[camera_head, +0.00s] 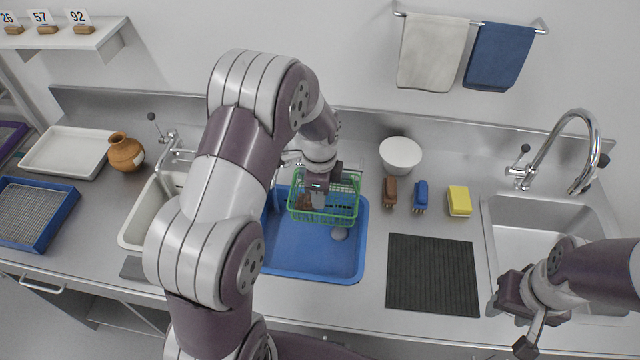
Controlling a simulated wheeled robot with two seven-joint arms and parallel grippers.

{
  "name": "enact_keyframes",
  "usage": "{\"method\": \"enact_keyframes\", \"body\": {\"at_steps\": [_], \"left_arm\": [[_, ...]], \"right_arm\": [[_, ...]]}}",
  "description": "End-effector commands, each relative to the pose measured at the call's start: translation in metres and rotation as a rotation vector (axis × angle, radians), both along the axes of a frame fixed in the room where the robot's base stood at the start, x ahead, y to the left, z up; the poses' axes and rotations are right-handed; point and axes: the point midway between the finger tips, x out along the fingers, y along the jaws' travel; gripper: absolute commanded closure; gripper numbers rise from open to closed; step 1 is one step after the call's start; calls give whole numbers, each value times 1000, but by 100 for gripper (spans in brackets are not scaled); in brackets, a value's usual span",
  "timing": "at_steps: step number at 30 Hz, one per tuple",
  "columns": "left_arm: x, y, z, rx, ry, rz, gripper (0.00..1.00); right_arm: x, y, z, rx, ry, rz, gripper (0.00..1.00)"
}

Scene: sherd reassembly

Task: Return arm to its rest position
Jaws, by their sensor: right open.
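My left arm reaches in from the left and bends down over a green wire basket (352,205). My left gripper (317,190) points down at the basket; its fingertips are too small and partly hidden to tell whether they are open. Brown sherd-like pieces show inside the basket. My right gripper (512,322) is open and empty at the lower right, over the counter's front edge by the right sink.
A white bowl (400,155), brown brush (390,191), blue brush (421,195) and yellow sponge (459,201) stand right of the tray. A dark ribbed mat (432,275) lies clear. A tall tap (572,125) rises behind the right sink (530,225). An orange jar (126,152) stands left.

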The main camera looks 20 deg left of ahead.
Motion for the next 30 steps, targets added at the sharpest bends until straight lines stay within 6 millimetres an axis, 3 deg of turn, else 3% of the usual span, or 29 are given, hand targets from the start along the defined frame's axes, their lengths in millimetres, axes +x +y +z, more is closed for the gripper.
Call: {"method": "enact_keyframes", "body": {"at_steps": [4, 9, 17, 20, 23, 27, 30], "left_arm": [[-1, -1, 33, 0, -4, 0, 62], [-3, -1, 56, 0, -1, 0, 62], [-4, -1, 60, -1, 2, 12, 62], [-1, -1, 59, -11, -21, 179, 62], [-29, -5, 45, -35, -14, 567, 62], [-97, -20, 44, -81, -32, 1121, 62], [-137, -29, 47, -105, -43, 1305, 62]], "right_arm": [[0, 0, -11, 0, 0, 0, 57], [0, 0, -13, 0, 0, 0, 57], [0, 0, -13, 0, 0, 0, 57], [0, 0, -13, 0, 0, 0, 57], [0, 0, -13, 0, 0, 0, 57], [0, 0, -17, 0, 0, 0, 57], [0, 0, -19, 0, 0, 0, 57]]}}
